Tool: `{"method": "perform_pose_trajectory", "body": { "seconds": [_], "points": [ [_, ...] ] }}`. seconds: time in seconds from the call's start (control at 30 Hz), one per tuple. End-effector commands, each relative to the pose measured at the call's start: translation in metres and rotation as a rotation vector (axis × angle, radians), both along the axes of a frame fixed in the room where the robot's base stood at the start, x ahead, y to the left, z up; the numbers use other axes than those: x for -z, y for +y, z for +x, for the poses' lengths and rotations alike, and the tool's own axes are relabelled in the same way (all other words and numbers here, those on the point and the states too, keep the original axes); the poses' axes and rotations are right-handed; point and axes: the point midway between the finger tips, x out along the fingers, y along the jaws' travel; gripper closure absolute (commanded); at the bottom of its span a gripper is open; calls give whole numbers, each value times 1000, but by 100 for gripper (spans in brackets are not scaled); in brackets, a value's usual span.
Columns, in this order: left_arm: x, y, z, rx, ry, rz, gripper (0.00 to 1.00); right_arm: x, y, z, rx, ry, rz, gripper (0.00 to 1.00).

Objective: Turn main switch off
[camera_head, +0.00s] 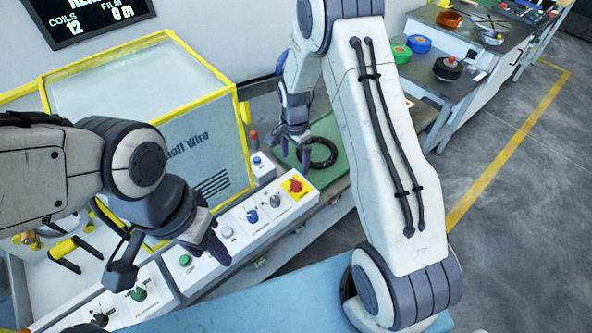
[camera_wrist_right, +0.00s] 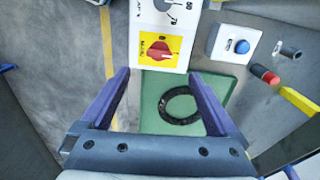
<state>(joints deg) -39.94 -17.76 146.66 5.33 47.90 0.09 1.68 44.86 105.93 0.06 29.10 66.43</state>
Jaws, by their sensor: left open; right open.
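The main switch (camera_head: 294,186) is a red knob on a yellow plate at the right end of the white control panel (camera_head: 240,226). In the right wrist view the main switch (camera_wrist_right: 160,49) lies just past the fingertips, between their lines. My right gripper (camera_head: 294,153) is open and empty, close to the switch on its far side in the head view. It also shows in the right wrist view (camera_wrist_right: 160,76), with nothing between its fingers. My left gripper (camera_head: 168,262) is open over the left part of the panel, near a green button (camera_head: 185,260).
A black coil ring (camera_head: 317,153) lies on a green mat (camera_head: 335,130) under the right gripper. A blue button box (camera_head: 259,166) and a red-tipped post (camera_head: 254,139) stand beside the panel. A yellow-framed machine housing (camera_head: 150,100) stands behind it. A side bench (camera_head: 430,85) holds coloured spools.

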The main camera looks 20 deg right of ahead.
Motion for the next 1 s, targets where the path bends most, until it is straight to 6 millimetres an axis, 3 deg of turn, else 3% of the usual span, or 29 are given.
{"method": "perform_pose_trajectory", "body": {
  "seconds": [0.17, 0.63, 1.0],
  "points": [
    [-7, 0, 0, 1, 0, 0, 50, 16, -6, 2, 38, 4, 0, 5],
    [-32, 0, 0, 5, 0, 0, 50, 92, -5, 1, 33, 4, 0, 5],
    [-36, 0, 0, 6, -1, 0, 50, 109, -5, 2, 33, 1, 0, 5]
  ]
}}
